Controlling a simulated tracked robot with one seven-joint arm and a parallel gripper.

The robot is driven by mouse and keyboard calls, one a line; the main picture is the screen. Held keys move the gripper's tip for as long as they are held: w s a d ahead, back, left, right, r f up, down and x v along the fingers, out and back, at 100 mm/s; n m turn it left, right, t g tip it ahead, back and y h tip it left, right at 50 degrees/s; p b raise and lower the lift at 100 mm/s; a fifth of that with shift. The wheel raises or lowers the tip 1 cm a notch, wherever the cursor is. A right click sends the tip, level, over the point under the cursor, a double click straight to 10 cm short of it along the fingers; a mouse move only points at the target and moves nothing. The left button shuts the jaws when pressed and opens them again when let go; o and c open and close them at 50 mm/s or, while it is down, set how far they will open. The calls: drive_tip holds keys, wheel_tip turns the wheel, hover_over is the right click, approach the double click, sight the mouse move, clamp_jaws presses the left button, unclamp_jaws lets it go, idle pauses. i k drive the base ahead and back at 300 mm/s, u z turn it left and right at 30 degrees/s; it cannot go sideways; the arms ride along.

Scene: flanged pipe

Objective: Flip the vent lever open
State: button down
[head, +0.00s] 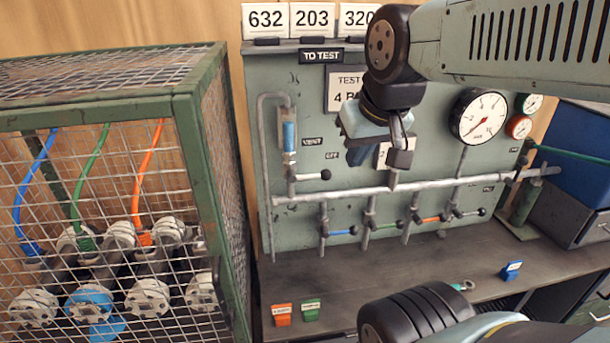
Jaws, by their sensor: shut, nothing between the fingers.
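The vent lever (310,177) is a short metal arm with a black ball knob. It points right, roughly level, from the thin vertical pipe at the left of the grey-green test panel (262,90). A VENT label (312,141) is above it. My gripper (399,161) hangs in front of the panel, up and to the right of the lever and apart from it. Its fingers point down and look closed, with nothing seen between them.
A horizontal pipe (345,193) crosses the panel below the lever. Several valve handles with coloured sleeves hang under it. A pressure gauge (479,117) is to the right. A wire cage (110,190) stands at left.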

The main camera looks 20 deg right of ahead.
sight(325, 174)
drive_tip(key=z, duration=0.2)
drive_tip(key=k, duration=1.2)
drive_tip(key=u, duration=0.5)
drive_tip(key=i, duration=1)
